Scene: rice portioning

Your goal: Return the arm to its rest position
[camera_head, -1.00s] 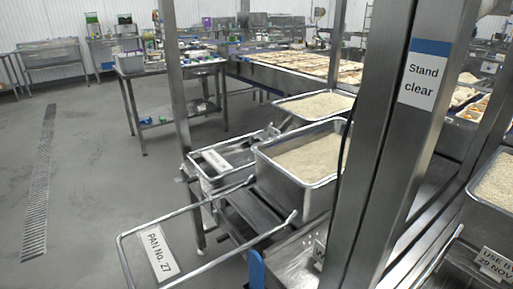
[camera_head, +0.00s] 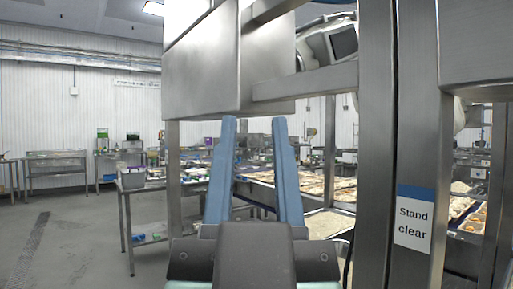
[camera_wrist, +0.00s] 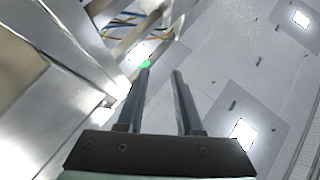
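My gripper (camera_head: 254,122) is raised in the middle of the head view, with its two blue fingers pointing up and apart. Nothing is between the fingers. In the wrist view my gripper (camera_wrist: 162,74) also shows open and empty, pointing toward the ceiling (camera_wrist: 225,65). The fingertips appear just below or in front of a steel housing (camera_head: 205,65) in the head view; I cannot tell the gap.
A steel post (camera_head: 378,150) and a "Stand clear" sign (camera_head: 414,222) stand to the right. A rice pan (camera_head: 328,224) shows partly behind my gripper. A side table (camera_head: 128,200) stands left, with open floor (camera_head: 70,250) beyond. Cables (camera_wrist: 125,22) hang overhead.

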